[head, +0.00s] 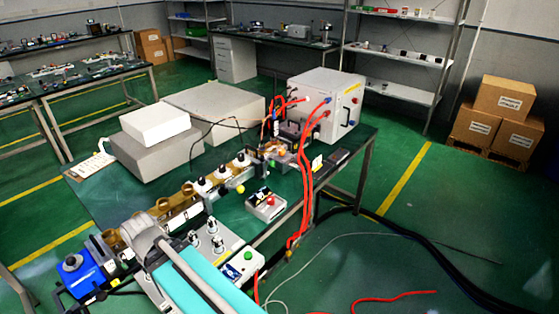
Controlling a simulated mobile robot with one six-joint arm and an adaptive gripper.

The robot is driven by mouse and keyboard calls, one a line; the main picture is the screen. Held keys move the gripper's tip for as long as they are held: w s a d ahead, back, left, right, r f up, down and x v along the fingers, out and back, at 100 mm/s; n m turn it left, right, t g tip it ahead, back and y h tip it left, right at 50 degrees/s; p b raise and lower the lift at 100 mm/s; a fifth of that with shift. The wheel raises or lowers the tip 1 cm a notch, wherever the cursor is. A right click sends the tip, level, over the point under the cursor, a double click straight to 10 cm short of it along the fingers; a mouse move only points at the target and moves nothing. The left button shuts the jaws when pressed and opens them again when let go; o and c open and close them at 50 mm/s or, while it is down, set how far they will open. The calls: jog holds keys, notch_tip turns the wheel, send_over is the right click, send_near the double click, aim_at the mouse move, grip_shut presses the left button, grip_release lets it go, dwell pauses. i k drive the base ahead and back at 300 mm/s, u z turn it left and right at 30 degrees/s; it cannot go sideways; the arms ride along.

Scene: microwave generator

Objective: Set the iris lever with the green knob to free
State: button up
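A brass-coloured waveguide line (180,215) runs along the green bench, from the lower left toward the white cabinet. A green round knob or button (248,255) sits on a small white box at the front edge. I cannot tell for certain which belongs to the iris lever, and no lever position or "free" label is readable. My grey and teal arm comes in at the bottom and covers part of the line. My gripper cannot be made out.
A small box with a red button (270,201) stands on the bench. Red hoses (305,190) hang from the white cabinet (326,100) past the bench's right edge. Grey boxes (155,145) stand behind the line. Black cables (420,245) lie on the floor at right.

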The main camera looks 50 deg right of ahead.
aim_at(271, 163)
jog(key=z, duration=1.35)
jog(key=k, duration=0.9)
jog(key=z, duration=0.1)
jog(key=i, duration=0.9)
jog(key=u, duration=0.05)
